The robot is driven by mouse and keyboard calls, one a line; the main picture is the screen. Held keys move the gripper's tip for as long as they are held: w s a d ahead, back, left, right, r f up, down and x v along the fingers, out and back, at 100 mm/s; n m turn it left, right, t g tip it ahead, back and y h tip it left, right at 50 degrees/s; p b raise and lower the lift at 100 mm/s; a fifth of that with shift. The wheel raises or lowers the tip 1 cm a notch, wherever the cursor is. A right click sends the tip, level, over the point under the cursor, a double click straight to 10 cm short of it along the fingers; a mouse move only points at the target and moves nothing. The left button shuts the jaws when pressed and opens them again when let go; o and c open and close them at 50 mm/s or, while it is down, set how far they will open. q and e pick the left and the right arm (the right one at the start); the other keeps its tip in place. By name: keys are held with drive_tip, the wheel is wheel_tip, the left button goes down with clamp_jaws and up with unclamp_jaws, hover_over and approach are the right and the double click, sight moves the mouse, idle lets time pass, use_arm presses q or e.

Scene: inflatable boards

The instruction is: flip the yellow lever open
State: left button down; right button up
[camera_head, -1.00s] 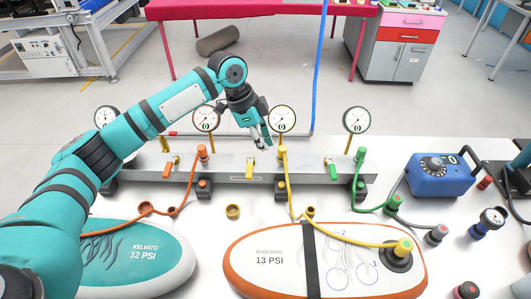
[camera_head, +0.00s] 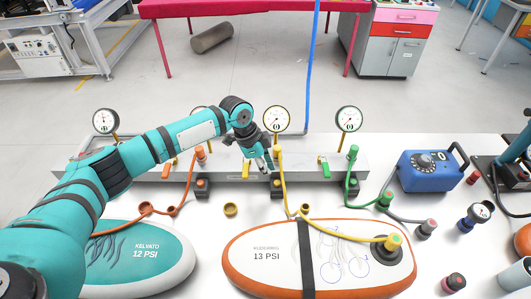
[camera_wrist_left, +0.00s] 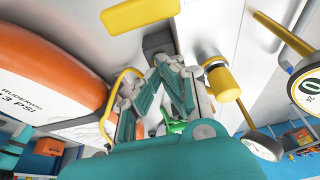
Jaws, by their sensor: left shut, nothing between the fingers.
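The yellow lever (camera_head: 246,168) sits on the front of the grey manifold (camera_head: 222,176) in the head view, hanging down. In the wrist view, the flat yellow piece at the top edge looks like the same lever (camera_wrist_left: 140,14). My left gripper (camera_head: 267,169) is shut and empty, pointing down just right of the lever in the head view. It also shows in the wrist view (camera_wrist_left: 172,66), apart from the yellow piece. My right gripper is not in view.
A yellow hose (camera_head: 283,190) and its fitting (camera_wrist_left: 222,82) are close beside the gripper. Pressure gauges (camera_head: 276,119) rise behind the manifold. Inflatable boards (camera_head: 262,275) lie in front; a blue pump (camera_head: 431,173) stands right.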

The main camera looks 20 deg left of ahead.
sight(246, 165)
use_arm(q)
drive_tip(key=a, duration=0.1)
drive_tip(key=s+a, duration=0.1)
drive_tip(key=a, duration=0.1)
drive_tip(key=shift+r+p, duration=0.15)
drive_tip(key=shift+p, duration=0.25)
drive_tip(key=shift+w+d, duration=0.1)
drive_tip(key=shift+d, duration=0.05)
